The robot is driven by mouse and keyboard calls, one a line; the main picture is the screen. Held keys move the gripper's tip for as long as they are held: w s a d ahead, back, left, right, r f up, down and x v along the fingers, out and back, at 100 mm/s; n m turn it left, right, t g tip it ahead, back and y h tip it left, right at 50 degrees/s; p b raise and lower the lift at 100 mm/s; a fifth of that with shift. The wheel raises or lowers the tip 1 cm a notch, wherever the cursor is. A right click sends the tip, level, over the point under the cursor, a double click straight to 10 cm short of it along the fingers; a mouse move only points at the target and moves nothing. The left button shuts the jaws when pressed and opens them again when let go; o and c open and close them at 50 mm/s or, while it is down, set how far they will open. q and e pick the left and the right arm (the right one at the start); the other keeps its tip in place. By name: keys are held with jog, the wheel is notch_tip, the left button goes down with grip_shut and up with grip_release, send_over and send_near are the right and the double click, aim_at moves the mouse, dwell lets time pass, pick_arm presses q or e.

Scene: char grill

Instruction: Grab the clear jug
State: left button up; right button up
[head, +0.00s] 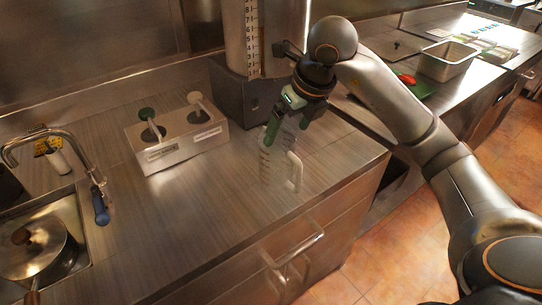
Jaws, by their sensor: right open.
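A clear jug (270,165) with a handle on its right side stands upright on the steel counter (215,205), near the front edge. My right gripper (288,132) is open at the top of the jug, with its green-tipped fingers pointing down around the rim. I cannot tell whether the fingers touch the jug. The rim is partly hidden by the gripper. My left gripper is not in view.
A dispenser box (178,145) with two pumps stands left of the jug. A tall container with a number scale (240,40) stands behind it. A sink with a pot (35,248) and faucet (75,150) is at the left. A steel pan (448,62) sits at the upper right.

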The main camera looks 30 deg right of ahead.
aim_at(278, 158)
jog(key=x, duration=0.8)
jog(key=s+p+x, duration=0.1)
jog(key=x, duration=0.3)
jog(key=shift+d+f, duration=0.1)
jog(key=shift+f, duration=0.05)
jog(key=c, duration=1)
jog(key=shift+c, duration=0.4)
